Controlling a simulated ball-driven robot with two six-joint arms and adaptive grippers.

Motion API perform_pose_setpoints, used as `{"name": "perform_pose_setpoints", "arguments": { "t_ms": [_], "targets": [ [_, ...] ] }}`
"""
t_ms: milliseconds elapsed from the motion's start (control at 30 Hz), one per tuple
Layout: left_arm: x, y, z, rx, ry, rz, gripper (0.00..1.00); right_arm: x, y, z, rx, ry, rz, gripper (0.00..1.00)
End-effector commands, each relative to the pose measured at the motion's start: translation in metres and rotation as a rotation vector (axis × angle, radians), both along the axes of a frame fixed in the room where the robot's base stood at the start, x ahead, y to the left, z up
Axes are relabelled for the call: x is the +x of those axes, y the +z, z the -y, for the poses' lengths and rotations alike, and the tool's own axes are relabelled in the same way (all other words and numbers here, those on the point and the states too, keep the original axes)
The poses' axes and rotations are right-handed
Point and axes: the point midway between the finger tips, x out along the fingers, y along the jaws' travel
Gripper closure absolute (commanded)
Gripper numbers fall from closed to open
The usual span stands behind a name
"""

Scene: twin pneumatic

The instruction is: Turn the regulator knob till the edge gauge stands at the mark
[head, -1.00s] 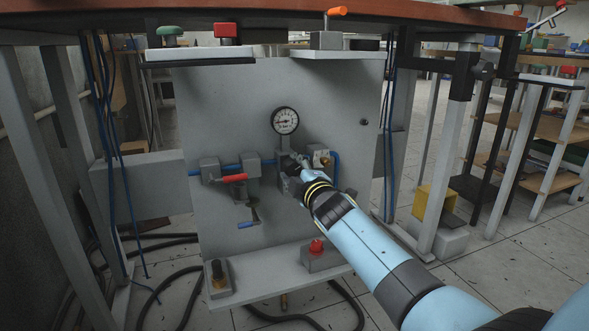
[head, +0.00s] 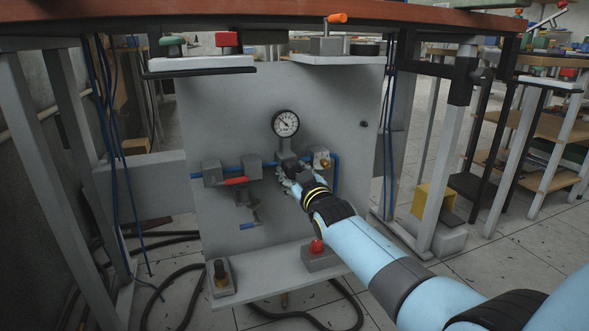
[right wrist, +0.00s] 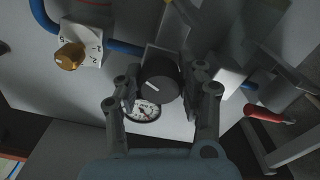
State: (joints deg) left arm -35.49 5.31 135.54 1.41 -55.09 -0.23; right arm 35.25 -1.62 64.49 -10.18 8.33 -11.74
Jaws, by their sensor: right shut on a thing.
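The round white pressure gauge (head: 285,123) stands on the grey panel. Its dark needle points up and to the left in the head view. The gauge also shows below the knob in the right wrist view (right wrist: 143,110), partly shaded, and I cannot read its mark. The black regulator knob (right wrist: 160,82) has a short white line on its face. My right gripper (right wrist: 165,88) is shut on this knob, one finger on each side. In the head view my right gripper (head: 288,183) is below the gauge and hides the knob. My left gripper is not in view.
A red-handled valve (head: 237,181) sits left of my right gripper. A brass knob on a white scale plate (right wrist: 72,54) is close by. A red button (head: 317,246) and a black-and-brass fitting (head: 219,272) stand on the lower shelf (head: 270,277).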

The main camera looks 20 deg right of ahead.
Motion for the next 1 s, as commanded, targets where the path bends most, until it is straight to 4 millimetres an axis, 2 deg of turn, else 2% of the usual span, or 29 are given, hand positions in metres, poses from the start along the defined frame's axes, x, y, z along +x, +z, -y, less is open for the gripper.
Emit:
{"name": "perform_pose_setpoints", "arguments": {
  "t_ms": [33, 367, 700, 1000],
  "targets": [
    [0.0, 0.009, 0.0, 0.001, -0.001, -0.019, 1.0, -0.001, 0.0, 0.0, 0.045, -0.001, -0.007, 0.94],
    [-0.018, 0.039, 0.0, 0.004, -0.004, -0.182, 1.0, -0.001, -0.001, -0.001, 0.339, -0.001, -0.018, 0.94],
    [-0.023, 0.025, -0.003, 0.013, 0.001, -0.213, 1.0, -0.001, -0.003, -0.002, 0.54, -0.001, -0.024, 0.94],
    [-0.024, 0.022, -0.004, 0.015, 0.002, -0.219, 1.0, -0.001, -0.004, -0.003, 0.61, -0.002, -0.027, 0.94]
  ]
}}
